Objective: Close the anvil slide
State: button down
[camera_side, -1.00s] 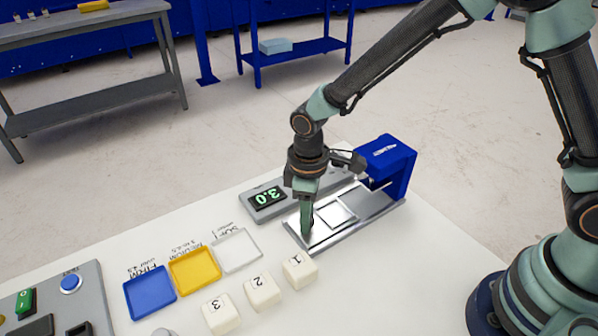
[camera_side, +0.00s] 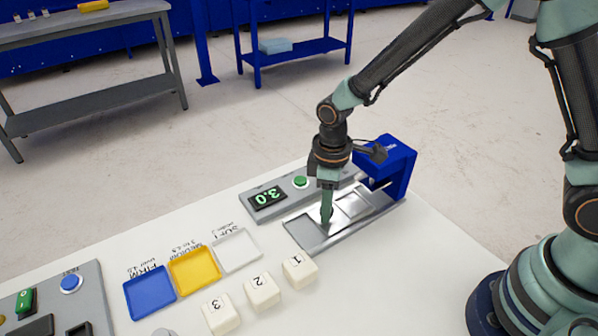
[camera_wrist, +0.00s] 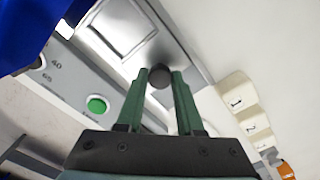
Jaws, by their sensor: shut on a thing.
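The anvil slide (camera_side: 353,206) is a silver plate with a square frame, lying on a grey track (camera_side: 303,228) in front of the blue press housing (camera_side: 398,163). It also shows in the wrist view (camera_wrist: 122,24), ahead of the fingers. My gripper (camera_side: 326,221) points down at the slide's end away from the housing. In the wrist view, my gripper's green fingers (camera_wrist: 160,75) are shut on a round dark knob (camera_wrist: 160,77). The square frame looks empty. The slide's far end is close to the housing; whether it reaches inside is hard to see.
Behind the track is a grey panel with a display (camera_side: 267,198) reading 3.0 and a green button (camera_side: 300,182). White (camera_side: 237,250), yellow (camera_side: 194,269) and blue (camera_side: 149,292) trays lie to the left. Blocks 1 (camera_side: 299,269), 2 (camera_side: 262,291) and 3 (camera_side: 221,315) stand in front.

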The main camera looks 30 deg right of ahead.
jog(key=shift+d, duration=1.05)
jog(key=c, duration=0.5)
grip_release()
jog(key=shift+c, duration=0.2)
notch_tip(320, 180, up, 12)
jog(key=shift+r, duration=0.1)
